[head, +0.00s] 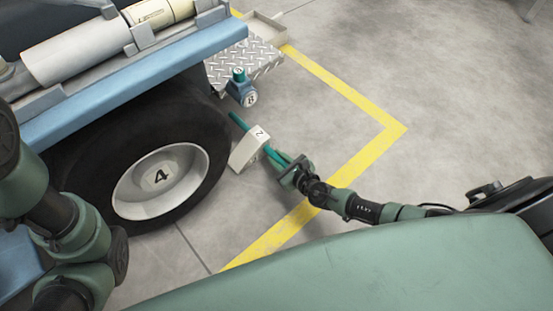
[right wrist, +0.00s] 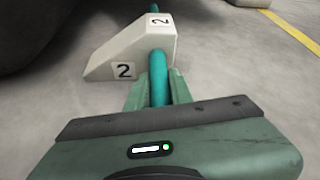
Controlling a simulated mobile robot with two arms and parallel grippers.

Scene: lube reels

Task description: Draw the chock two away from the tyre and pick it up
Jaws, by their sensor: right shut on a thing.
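Chock two (head: 243,153) is a pale wedge marked 2, on the floor beside the tyre (head: 215,135) of the wheel marked 4. I cannot tell whether it touches the tyre. In the right wrist view chock two (right wrist: 130,52) has its thin end to the left. A teal bar (head: 271,153) sticks out of both sides of it. My right gripper (head: 283,163) is shut on the near part of this bar, which also shows between the fingers in the right wrist view (right wrist: 158,78). My left arm shows at the left, but its gripper is out of sight.
A blue vehicle body (head: 130,85) overhangs the wheel. A yellow floor line (head: 345,88) runs around; the floor to the right is clear.

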